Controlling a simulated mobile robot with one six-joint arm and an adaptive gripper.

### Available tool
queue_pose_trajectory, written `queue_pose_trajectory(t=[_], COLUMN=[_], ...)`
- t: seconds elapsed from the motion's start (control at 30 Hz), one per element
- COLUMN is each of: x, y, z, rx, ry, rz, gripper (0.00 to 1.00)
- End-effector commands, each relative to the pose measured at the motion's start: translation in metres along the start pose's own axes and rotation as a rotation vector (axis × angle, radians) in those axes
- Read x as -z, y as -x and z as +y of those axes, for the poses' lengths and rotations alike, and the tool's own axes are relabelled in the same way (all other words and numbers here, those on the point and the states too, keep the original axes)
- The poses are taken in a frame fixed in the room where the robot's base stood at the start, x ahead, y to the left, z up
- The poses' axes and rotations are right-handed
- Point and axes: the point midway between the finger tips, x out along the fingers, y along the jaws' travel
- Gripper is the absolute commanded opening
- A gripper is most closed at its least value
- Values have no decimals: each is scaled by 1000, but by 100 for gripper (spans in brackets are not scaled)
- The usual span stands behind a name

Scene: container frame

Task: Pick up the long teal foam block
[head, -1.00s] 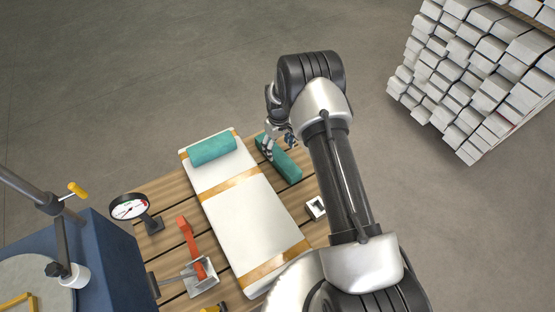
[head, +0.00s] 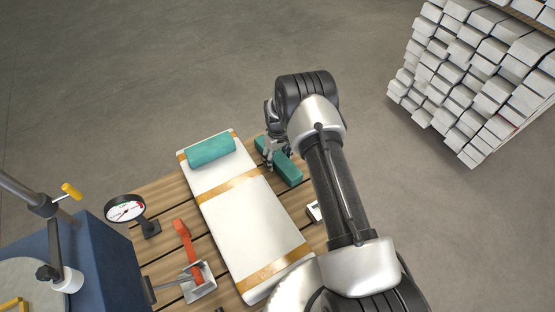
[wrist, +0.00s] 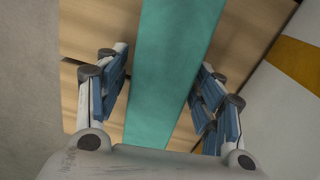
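The long teal foam block (head: 288,172) lies on the wooden slatted deck, to the right of a white panel in the head view. In the wrist view the block (wrist: 174,65) runs between the two fingers of my gripper (wrist: 163,85). The fingers are apart, one on each side, with gaps of bare wood showing between each finger and the block. In the head view my gripper (head: 275,158) is over the block and hides part of its middle. I cannot tell its exact height above the deck.
A white panel (head: 252,222) with gold straps lies beside the block, with a rounded teal piece (head: 210,150) at its far end. A small white fitting (head: 314,211) is near my arm. An orange-handled tool (head: 183,242) and a dial gauge (head: 126,209) are left.

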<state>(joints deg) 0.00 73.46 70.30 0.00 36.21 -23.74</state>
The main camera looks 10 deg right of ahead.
Motion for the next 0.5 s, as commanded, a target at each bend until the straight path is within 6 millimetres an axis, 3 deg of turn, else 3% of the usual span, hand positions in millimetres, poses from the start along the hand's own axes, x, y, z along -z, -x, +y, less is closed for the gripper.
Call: queue_pose_trajectory(t=[0.4, 0.5], x=[0, 0], y=[0, 0], z=[0, 0], rx=[0, 0], ry=[0, 0], rz=[0, 0], gripper=[30, 29])
